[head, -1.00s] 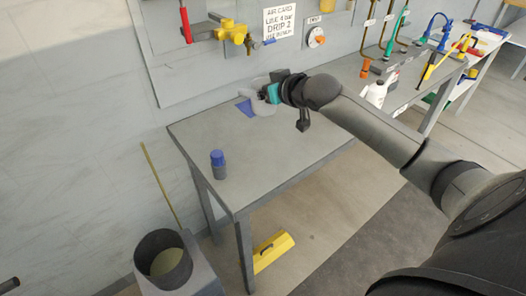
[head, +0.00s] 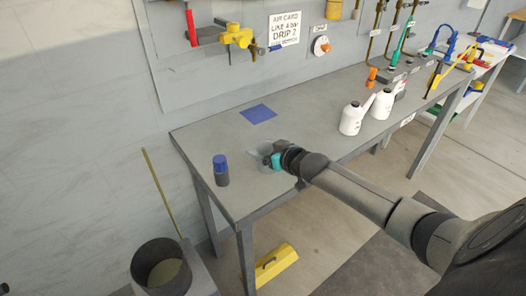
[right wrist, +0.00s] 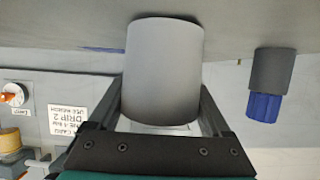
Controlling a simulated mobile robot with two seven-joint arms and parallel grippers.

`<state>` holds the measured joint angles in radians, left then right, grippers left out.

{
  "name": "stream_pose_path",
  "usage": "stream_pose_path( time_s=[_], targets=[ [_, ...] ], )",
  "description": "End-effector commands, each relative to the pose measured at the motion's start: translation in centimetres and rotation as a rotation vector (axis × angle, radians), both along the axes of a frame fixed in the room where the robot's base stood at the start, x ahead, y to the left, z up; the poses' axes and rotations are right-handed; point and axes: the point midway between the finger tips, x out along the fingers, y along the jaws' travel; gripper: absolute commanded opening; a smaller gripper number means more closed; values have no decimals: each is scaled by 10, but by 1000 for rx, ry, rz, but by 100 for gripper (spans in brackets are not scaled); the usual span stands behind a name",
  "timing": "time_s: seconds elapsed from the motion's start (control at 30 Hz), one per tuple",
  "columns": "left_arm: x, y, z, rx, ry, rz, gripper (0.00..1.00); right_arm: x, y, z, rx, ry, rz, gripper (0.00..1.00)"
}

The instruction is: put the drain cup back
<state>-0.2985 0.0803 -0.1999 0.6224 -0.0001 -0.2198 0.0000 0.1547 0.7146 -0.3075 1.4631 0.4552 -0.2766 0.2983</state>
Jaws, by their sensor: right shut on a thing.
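The drain cup is a grey cup (head: 264,154), pale in the head view and partly hidden by the gripper. My right gripper (head: 271,161) is shut on it near the front edge of the grey table, right of a blue-capped bottle. In the right wrist view the cup (right wrist: 164,70) fills the space between the two fingers. I cannot tell whether it touches the tabletop. A flat blue square (head: 257,114) lies bare on the table near the wall, behind the cup. My left gripper is not in view.
The dark bottle with a blue cap (head: 221,170) stands close left of the cup; it also shows in the right wrist view (right wrist: 268,85). Two white spouted bottles (head: 352,119) stand to the right. A dark bin (head: 160,268) is at lower left. The tabletop (head: 215,135) around the square is clear.

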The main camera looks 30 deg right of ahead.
Motion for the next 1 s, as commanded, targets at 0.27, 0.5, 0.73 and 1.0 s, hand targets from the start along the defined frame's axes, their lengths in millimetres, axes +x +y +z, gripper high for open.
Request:
stream_pose_path(
  time_s=[0.27,0.5,0.73,1.0],
  targets=[
    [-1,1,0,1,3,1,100,1,0,-1,-1,-3,0,42],
    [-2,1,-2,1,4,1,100,0,0,-4,0,-1,0,94],
    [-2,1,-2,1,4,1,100,0,0,-4,0,-1,0,100],
    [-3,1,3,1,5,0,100,-8,-1,2,0,1,0,100]
  ],
)
